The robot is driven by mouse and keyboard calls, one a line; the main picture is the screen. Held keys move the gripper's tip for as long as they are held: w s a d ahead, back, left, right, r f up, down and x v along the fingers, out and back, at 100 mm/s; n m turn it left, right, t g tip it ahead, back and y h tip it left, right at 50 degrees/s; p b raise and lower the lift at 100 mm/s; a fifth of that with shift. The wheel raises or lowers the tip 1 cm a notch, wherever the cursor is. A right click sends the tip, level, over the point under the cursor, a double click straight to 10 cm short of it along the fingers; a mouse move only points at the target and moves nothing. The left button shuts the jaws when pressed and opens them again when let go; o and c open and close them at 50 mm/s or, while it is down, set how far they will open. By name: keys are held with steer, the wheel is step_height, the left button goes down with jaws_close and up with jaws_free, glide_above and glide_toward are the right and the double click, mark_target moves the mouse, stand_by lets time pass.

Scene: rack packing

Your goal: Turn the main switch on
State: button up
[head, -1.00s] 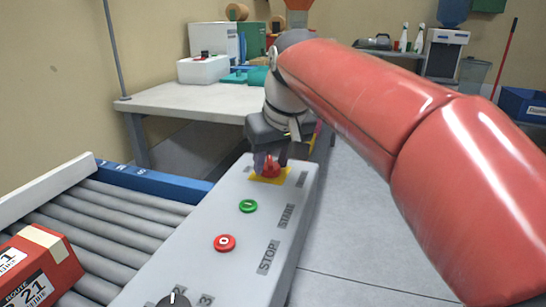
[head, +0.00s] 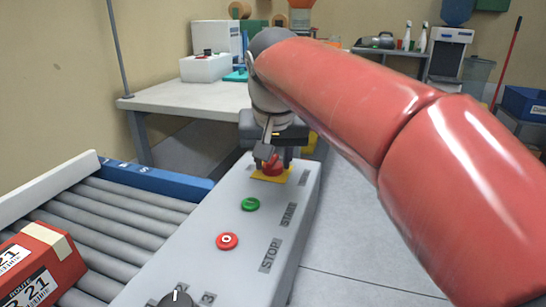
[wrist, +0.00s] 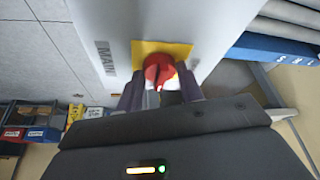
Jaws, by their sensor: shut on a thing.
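The main switch is a red rotary knob (head: 271,167) on a yellow plate (head: 257,176) at the far end of the grey control panel (head: 205,252). In the wrist view the red knob (wrist: 157,68) has a dark slot, running roughly up and down, beside the label MAIN (wrist: 105,57). My gripper (head: 273,158) is over the knob from behind, its fingers pointing down. In the wrist view my gripper (wrist: 160,88) is shut on the knob, one finger on each side. The fingers hide part of the knob.
The panel also carries a green button (head: 250,204), a red button (head: 227,241) and a black dial (head: 175,299). A roller conveyor (head: 135,215) with a red box (head: 40,265) lies to the left. A white table (head: 185,98) stands behind.

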steer(key=o, duration=1)
steer(key=shift+r, duration=0.1)
steer(key=v, duration=0.7)
steer(key=shift+s+r, duration=0.15)
steer(key=shift+r, duration=0.15)
steer(key=shift+s, duration=0.1)
